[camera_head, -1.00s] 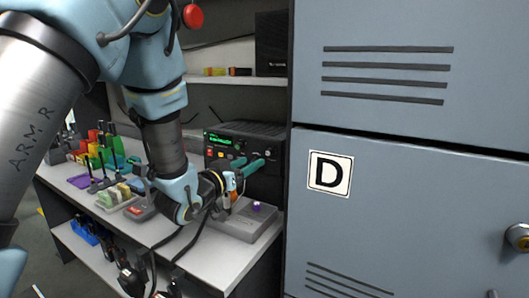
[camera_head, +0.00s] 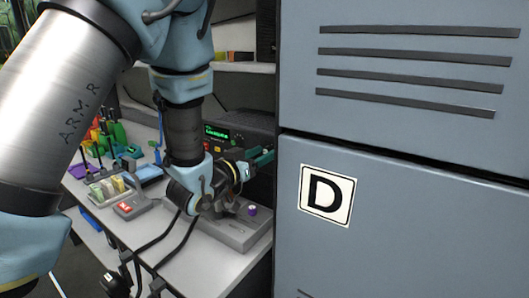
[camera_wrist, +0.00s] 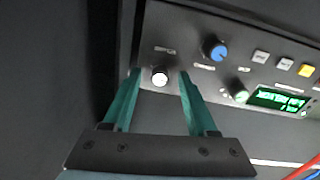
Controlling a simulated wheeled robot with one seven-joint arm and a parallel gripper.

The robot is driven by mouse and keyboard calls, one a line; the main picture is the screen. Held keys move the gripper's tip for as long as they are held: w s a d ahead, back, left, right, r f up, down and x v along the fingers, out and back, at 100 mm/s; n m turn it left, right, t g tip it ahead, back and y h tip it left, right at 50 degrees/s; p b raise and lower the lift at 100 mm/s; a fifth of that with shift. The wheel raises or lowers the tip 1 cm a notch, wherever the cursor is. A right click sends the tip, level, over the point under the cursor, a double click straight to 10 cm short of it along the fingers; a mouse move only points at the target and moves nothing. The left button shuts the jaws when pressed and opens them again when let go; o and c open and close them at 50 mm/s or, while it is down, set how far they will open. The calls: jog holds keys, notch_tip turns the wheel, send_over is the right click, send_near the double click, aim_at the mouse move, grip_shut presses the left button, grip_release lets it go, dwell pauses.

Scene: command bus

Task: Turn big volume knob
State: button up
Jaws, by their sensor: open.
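A dark radio unit (camera_head: 235,133) with a green display stands on the bench in the head view, partly hidden by my arm. In the wrist view its panel carries a white-capped knob (camera_wrist: 160,79), a blue knob (camera_wrist: 216,51) and a pale green knob (camera_wrist: 241,96). The labels are too blurred to read, so I cannot tell which is the volume knob. My gripper (camera_wrist: 160,73) is open, with its teal fingertips on either side of the white-capped knob in the picture. I cannot tell whether they touch it. The gripper also shows at the radio's right side in the head view (camera_head: 261,157).
A grey cabinet (camera_head: 400,160) marked D stands close on the right of the radio. A grey box (camera_head: 232,232) with a purple knob (camera_head: 252,210) sits below my gripper. Coloured items fill the bench's left part. Square buttons (camera_wrist: 283,62) line the panel beside the blue knob.

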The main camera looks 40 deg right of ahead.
grip_shut()
dwell(0.3)
jog(key=shift+f+b, duration=0.1)
jog(key=shift+b, duration=0.25)
jog(key=m+b, duration=0.9)
jog(key=b, duration=0.1)
jog(key=shift+b, duration=0.4)
jog(key=shift+m, duration=0.4)
grip_release()
jog(key=shift+a, duration=0.15)
